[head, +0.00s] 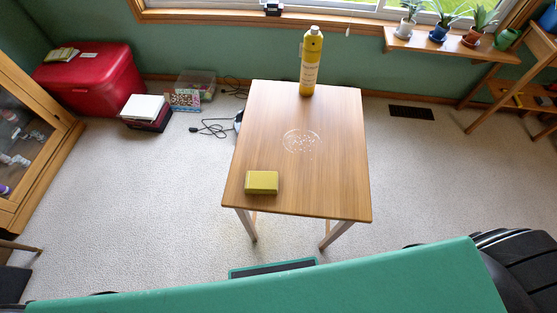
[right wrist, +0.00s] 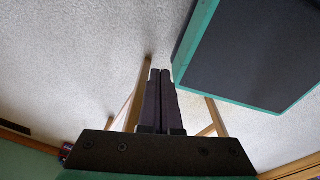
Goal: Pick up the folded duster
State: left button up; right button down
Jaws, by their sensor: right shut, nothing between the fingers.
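The folded duster (head: 262,182) is a small yellow, block-shaped bundle. It lies flat near the front left corner of a small wooden table (head: 340,185) in the head view. My right gripper (right wrist: 160,72) shows only in the right wrist view, with its two dark fingers shut together and nothing between them. Pale carpet and wooden legs show beyond its fingers. The duster is not seen in that view. My left gripper is in neither view.
A yellow spray can (head: 311,65) stands upright at the table's back edge. A whitish round patch of specks (head: 301,141) lies mid-table. A red chest (head: 85,80), boxes (head: 143,108) and a loose cable (head: 213,129) are on the floor at left. A plant shelf (head: 450,45) is at back right.

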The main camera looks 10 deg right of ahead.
aim_at(256, 182)
jog(key=k+j+z, duration=0.15)
jog(key=j, duration=0.2)
jog(key=k+j+z, duration=0.15)
jog(key=j, duration=0.2)
jog(key=j+z, duration=0.15)
jog(key=j, duration=0.2)
jog(key=k+j+z, duration=0.15)
jog(key=k+j, duration=0.05)
jog(key=j, duration=0.1)
